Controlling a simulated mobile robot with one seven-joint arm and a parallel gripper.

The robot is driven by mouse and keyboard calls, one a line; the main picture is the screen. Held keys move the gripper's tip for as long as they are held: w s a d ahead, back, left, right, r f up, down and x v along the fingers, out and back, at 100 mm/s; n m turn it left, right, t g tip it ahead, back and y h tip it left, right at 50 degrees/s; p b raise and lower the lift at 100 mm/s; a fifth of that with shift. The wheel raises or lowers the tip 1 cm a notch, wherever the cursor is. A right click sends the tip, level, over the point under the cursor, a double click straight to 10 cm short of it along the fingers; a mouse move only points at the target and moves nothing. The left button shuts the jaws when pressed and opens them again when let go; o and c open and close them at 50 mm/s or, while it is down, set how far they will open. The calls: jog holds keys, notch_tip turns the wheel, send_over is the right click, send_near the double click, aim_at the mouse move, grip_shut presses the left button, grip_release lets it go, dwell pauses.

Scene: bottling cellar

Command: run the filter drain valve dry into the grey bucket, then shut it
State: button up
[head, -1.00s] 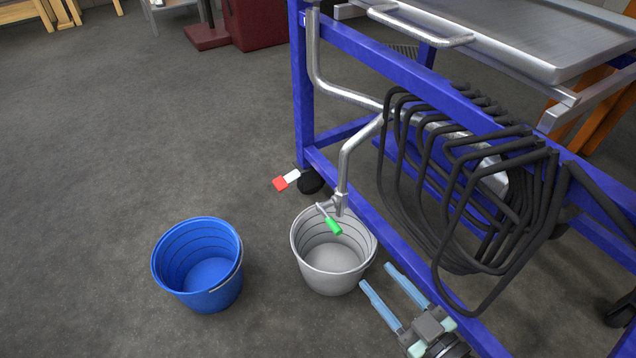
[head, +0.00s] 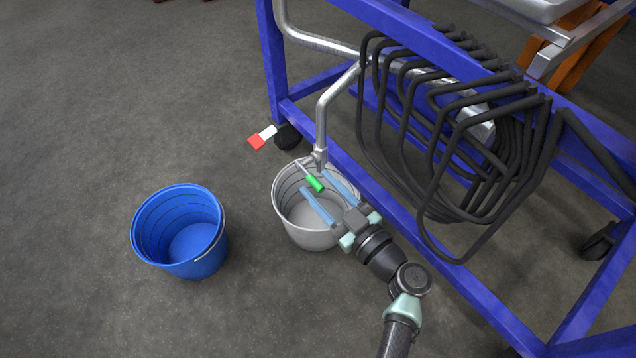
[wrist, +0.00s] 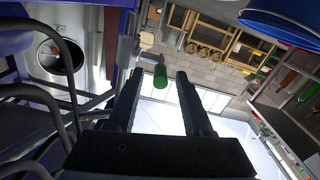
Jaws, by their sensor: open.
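The filter drain valve has a green-gripped lever (head: 315,184) at the lower end of a bent steel pipe (head: 322,115). The grey bucket (head: 308,238) stands on the floor below the valve; it looks empty where its inside shows. My gripper (head: 318,189) is open, its two blue fingers at the bucket's mouth, one on each side of the green handle in the head view. In the wrist view the green handle (wrist: 160,76) sits beyond the gap between the fingertips. Whether the fingers touch it I cannot tell. No liquid stream shows.
A blue bucket (head: 182,240) stands on the floor to the left. The blue frame (head: 365,190) carries several black bent bars (head: 430,150) close to the right of my arm. A red-tipped pedal (head: 257,142) sticks out by a caster.

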jog(key=shift+w+a, duration=0.35)
jog(key=shift+w, duration=0.1)
grip_shut()
dwell(1.2)
